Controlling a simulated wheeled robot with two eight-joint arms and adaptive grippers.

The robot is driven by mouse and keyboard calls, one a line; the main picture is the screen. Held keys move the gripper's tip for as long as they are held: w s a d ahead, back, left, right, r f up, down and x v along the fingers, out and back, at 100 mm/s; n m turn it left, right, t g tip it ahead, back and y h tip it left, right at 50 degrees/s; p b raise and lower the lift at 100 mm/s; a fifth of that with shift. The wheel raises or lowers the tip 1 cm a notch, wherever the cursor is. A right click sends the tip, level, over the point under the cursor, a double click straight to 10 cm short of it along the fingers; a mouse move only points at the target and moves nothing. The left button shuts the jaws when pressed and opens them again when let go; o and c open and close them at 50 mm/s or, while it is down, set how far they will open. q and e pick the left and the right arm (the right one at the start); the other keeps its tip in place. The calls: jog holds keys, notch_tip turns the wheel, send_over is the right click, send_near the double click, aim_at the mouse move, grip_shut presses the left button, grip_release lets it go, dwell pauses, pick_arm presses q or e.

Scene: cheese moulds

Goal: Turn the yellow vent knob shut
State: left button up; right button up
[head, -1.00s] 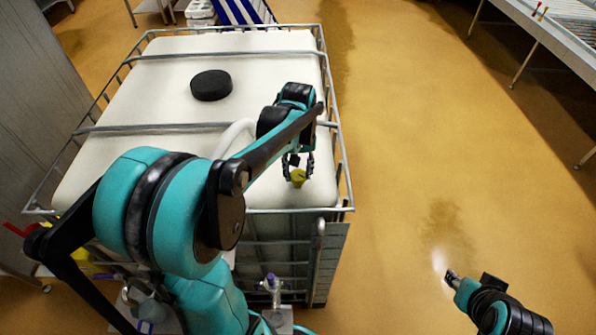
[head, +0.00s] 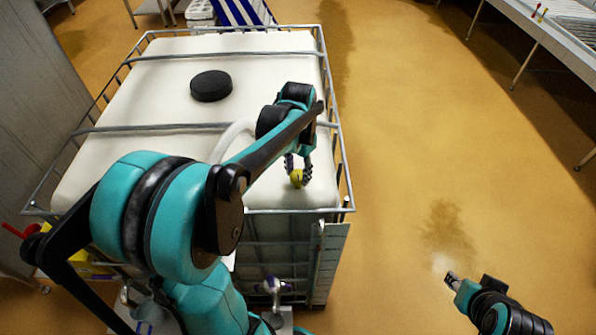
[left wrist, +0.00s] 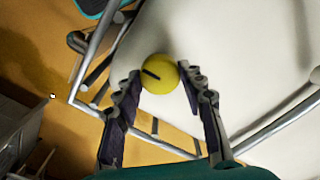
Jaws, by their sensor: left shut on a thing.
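The yellow vent knob (head: 297,179) sits on top of the white tank (head: 165,85), near its front right corner. In the left wrist view the knob (left wrist: 160,74) is round with a dark line across its top. My left gripper (head: 298,170) comes down over the knob with a finger on each side. In the left wrist view the left gripper (left wrist: 161,82) is shut on the knob at its fingertips. My right gripper (head: 452,280) is low at the right, far from the tank; its finger opening is too small to tell.
A metal cage (head: 344,180) surrounds the tank, with bars across its top. A black round lid (head: 211,86) lies farther back on the tank. A table (head: 560,60) stands at the far right. The floor (head: 420,130) between is clear.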

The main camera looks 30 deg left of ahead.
aim_at(298, 175)
pick_arm(q)
jog(key=shift+m, duration=0.4)
jog(key=o, duration=1.2)
jog(key=shift+c, duration=0.2)
notch_tip(298, 175, up, 12)
